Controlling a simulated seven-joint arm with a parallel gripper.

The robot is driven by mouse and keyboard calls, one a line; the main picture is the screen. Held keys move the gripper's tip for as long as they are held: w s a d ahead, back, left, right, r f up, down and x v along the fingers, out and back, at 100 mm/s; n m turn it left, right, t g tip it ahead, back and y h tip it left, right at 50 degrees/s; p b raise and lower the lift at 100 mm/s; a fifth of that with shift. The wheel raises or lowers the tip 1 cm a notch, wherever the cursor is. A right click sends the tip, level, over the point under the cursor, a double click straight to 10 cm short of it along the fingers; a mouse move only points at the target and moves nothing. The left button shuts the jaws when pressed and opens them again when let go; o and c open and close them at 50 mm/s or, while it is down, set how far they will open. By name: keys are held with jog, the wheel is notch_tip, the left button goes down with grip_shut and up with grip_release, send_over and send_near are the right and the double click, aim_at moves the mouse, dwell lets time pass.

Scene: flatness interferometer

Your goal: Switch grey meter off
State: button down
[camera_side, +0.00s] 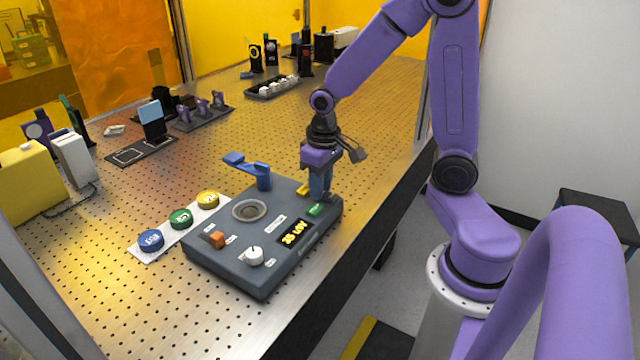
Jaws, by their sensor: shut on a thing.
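The grey meter (218,266) is a dark grey box near the table's front edge. Its display (293,237) is lit with yellow characters. An orange switch (216,239), a white knob (254,256) and a round ring (249,210) are on its top. A green piece (315,209) is near its right corner. My gripper (321,196) points down at that corner, just behind the green piece. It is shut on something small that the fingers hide. A yellow piece (303,188) shows beside the fingers.
A blue lever (250,170) stands at the meter's back edge. Blue (150,240), green (181,218) and yellow (207,199) round pieces lie on a white strip to the left. Optical mounts stand farther back.

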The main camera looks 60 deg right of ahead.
jog(key=shift+s+r+t, duration=0.1)
jog(key=shift+s+t, duration=0.1)
jog(key=shift+t, duration=0.5)
jog(key=shift+s+r+t, duration=0.1)
jog(key=shift+s+t, duration=0.05)
jog(key=shift+t, duration=0.55)
jog(key=c, duration=1.2)
grip_release()
jog(key=v, duration=1.7)
jog(key=shift+r, duration=0.2)
